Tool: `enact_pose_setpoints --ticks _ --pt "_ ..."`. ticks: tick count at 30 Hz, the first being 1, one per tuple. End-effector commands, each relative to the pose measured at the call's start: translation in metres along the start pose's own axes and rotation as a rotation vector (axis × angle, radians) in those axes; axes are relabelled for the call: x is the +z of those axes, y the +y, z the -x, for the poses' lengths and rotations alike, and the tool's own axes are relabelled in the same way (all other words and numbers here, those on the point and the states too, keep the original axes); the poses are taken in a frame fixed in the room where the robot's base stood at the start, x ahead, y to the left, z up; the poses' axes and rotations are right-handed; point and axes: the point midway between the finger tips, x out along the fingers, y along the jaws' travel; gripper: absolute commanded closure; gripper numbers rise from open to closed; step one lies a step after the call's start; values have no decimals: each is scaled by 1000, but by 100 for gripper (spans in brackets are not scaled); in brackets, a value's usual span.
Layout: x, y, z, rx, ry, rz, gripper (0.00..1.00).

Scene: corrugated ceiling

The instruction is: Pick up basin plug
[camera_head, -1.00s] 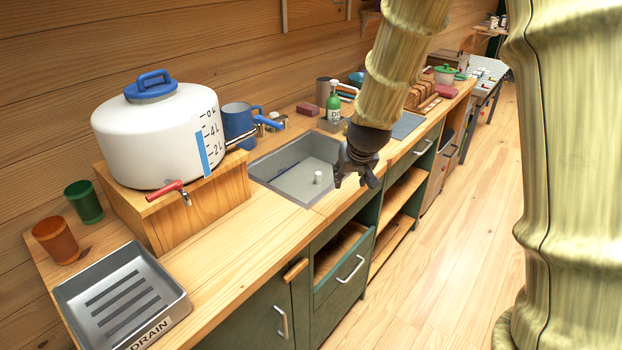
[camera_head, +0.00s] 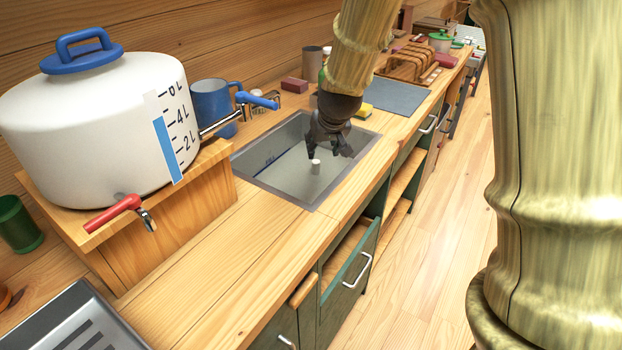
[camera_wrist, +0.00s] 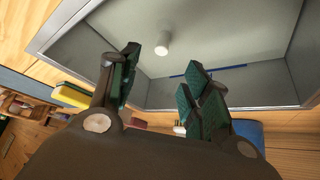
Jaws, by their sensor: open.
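The basin plug (camera_head: 315,166) is a small pale cylinder standing upright in the grey sink basin (camera_head: 262,168). In the wrist view the plug (camera_wrist: 162,44) stands beyond my fingertips against the basin's grey floor. My gripper (camera_head: 329,152) is dark and hangs over the basin, close above the plug in the head view. In the wrist view its green-padded fingers (camera_wrist: 160,75) are spread apart with nothing between them. The plug appears apart from the fingers. The plug's lower end is hard to make out.
A white water tank (camera_head: 85,130) with a red tap stands left of the sink on a wooden block. A yellow sponge (camera_head: 364,110) lies right of my gripper.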

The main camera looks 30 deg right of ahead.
Motion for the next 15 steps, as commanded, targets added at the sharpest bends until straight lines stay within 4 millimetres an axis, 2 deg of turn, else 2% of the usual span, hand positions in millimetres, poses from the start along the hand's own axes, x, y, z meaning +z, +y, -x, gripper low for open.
enact_pose_setpoints --ticks 1,8,15 --pt "5 0 -8 0 0 0 53" --pt "8 -2 -19 -2 -1 2 53" --pt "8 -1 -48 -1 -2 0 53"
